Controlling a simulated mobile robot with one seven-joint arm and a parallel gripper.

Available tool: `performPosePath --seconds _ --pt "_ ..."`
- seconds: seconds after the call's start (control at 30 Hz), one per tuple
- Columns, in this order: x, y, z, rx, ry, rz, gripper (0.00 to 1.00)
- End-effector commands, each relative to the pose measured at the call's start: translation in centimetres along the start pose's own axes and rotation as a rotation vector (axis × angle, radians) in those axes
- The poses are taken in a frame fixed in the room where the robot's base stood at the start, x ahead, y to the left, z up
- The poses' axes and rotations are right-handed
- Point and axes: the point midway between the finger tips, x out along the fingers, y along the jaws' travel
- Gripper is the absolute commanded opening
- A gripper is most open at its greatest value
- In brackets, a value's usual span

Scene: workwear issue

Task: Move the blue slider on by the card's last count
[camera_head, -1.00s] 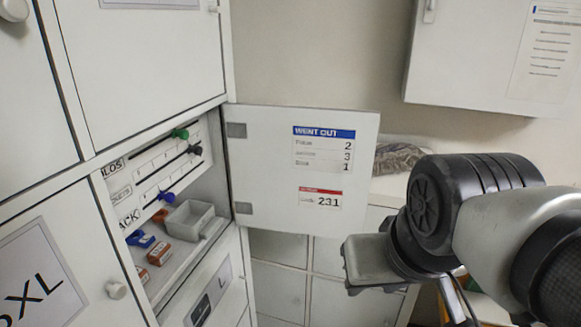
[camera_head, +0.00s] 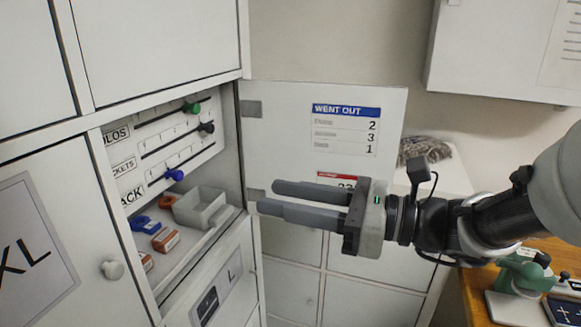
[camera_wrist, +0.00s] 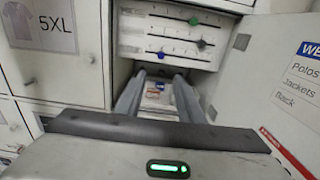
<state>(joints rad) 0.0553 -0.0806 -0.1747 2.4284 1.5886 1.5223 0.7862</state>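The blue slider (camera_head: 174,174) sits on the lowest track of a white panel inside the open locker, beside the label ending "ACK". It also shows in the wrist view (camera_wrist: 161,54). The green slider (camera_head: 192,107) and the dark slider (camera_head: 206,127) are on the tracks above. The "WENT OUT" card (camera_head: 345,130) on the open door reads 2, 3 and, last, 1; the wrist view shows its rows as Polos, Jackets, Back (camera_wrist: 284,99). My gripper (camera_head: 267,197) is open and empty, in front of the door, fingers pointing toward the locker, apart from the slider.
Below the panel are a grey bin (camera_head: 202,208), a blue item (camera_head: 144,224) and orange-brown boxes (camera_head: 166,240). The open door (camera_head: 275,135) stands right of the opening. A red-headed card (camera_head: 340,177) is partly hidden by my gripper. A wooden desk (camera_head: 477,290) is at lower right.

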Motion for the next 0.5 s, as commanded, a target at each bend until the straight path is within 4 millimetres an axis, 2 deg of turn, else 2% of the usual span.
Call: performPosePath --seconds 0.17,0.5 --pt "1.6 -0.2 0.2 0.01 -0.01 -0.003 0.35" --pt "8.9 -0.1 0.2 0.009 -0.008 0.0 0.35"
